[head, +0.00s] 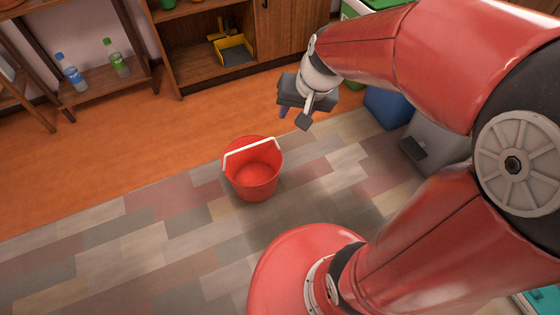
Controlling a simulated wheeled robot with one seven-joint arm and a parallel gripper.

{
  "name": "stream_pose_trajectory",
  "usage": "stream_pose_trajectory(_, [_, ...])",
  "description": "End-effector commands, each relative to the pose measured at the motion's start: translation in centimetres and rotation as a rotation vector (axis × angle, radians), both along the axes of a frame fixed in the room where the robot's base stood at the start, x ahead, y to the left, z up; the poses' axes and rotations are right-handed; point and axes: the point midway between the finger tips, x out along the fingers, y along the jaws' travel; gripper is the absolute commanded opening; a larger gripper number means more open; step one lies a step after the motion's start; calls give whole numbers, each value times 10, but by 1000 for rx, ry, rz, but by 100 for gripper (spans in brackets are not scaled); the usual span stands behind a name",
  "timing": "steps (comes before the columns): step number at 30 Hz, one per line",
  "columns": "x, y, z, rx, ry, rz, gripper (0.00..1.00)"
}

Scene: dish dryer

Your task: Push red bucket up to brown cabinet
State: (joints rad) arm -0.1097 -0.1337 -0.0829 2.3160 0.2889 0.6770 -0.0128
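The red bucket (252,180) stands upright on the floor in the middle of the head view, with its white handle across the opening. It looks empty. The brown cabinet (290,35) stands at the back, with an open shelf bay on its left and a closed door on its right. A strip of floor lies between the bucket and the cabinet. My gripper (292,117) hangs above and to the right of the bucket, apart from it, between bucket and cabinet in the picture. Its fingers are small and partly hidden, so I cannot tell their opening.
A yellow dustpan (234,50) lies in the cabinet's open bay. A wooden shelf (105,88) at the left holds two bottles. A blue bin (386,106) and a grey bin (437,143) stand at the right. The orange floor (150,140) left of the bucket is clear.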

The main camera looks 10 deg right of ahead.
Motion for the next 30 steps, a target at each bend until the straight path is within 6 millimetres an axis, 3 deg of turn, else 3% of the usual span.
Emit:
stream_pose_trajectory(1, [16,5,-36,14,42,-23,35])
stream_pose_trajectory(7, [66,20,-150,42,155,-138,35])
stream_pose_trajectory(12, [87,23,-251,17,231,-236,35])
stream_pose_trajectory(15, [91,21,-297,-7,260,-279,35])
stream_pose_trajectory(18, [92,19,-326,-24,276,-308,35])
stream_pose_trajectory(21, [92,18,-340,-35,283,-321,35])
stream_pose_trajectory(30, [92,17,-343,-38,285,-327,35])
